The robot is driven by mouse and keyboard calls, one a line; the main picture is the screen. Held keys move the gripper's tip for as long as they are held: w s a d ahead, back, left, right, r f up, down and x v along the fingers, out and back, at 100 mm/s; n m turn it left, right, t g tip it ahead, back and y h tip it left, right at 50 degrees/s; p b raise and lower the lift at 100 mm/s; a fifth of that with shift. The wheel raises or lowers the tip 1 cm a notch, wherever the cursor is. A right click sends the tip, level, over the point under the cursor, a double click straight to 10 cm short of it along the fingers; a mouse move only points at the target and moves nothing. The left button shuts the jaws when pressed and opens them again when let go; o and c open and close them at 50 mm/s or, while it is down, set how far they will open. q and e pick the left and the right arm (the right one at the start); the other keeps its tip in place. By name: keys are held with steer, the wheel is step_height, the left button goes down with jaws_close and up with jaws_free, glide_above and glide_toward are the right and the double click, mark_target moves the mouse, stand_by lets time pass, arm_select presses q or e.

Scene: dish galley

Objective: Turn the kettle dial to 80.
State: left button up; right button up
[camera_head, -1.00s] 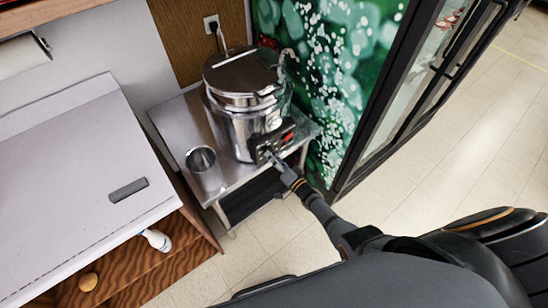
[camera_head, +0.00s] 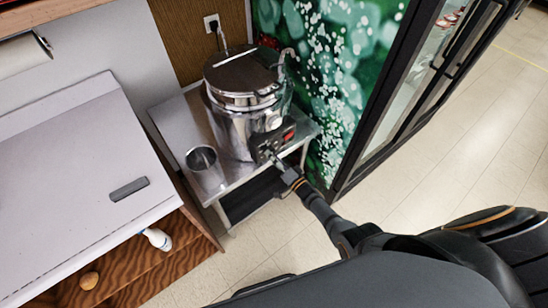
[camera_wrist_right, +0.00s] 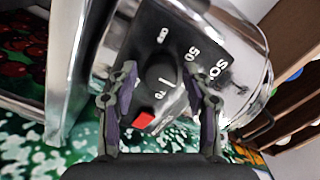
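The kettle (camera_head: 236,125) is a large shiny steel pot with a lid, upright on a steel stand. Its black control panel (camera_wrist_right: 205,45) faces my right gripper and carries a round black dial (camera_wrist_right: 160,72). Printed marks surround the dial, one reading 50; others are small or upside down. A pale pointer line shows on the dial, but its exact setting is hard to read. My right gripper (camera_head: 275,160) is at the panel. In the wrist view its two fingers (camera_wrist_right: 160,72) stand apart, one on each side of the dial, with small gaps showing. My left gripper is out of view.
A steel cup (camera_head: 203,165) stands on the steel stand (camera_head: 215,190) left of the kettle. A red switch (camera_wrist_right: 144,119) sits beside the dial. A white counter (camera_head: 70,190) is at left, and a dark-framed glass cabinet (camera_head: 400,100) at right.

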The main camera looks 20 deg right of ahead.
steer(key=shift+o, duration=0.3)
steer(key=v, duration=1.2)
steer(key=shift+r, duration=0.1)
steer(key=s+d+f+n+g+h, duration=0.2)
steer(key=s+d+f+g+h, duration=0.15)
steer(key=s+f, duration=0.55)
steer(key=s+d+f+n+g+h, duration=0.1)
steer(key=s+d+f+g+h, duration=0.3)
steer(key=f, duration=0.8)
steer(key=s+f+n+g, duration=0.2)
steer(key=s+f+g, duration=0.2)
steer(key=s, duration=0.7)
steer(key=s+f+n+g, duration=0.3)
steer(key=s+f+g, duration=0.1)
steer(key=s, duration=0.8)
steer(key=shift+a+f, duration=0.25)
steer(key=shift+f, duration=0.4)
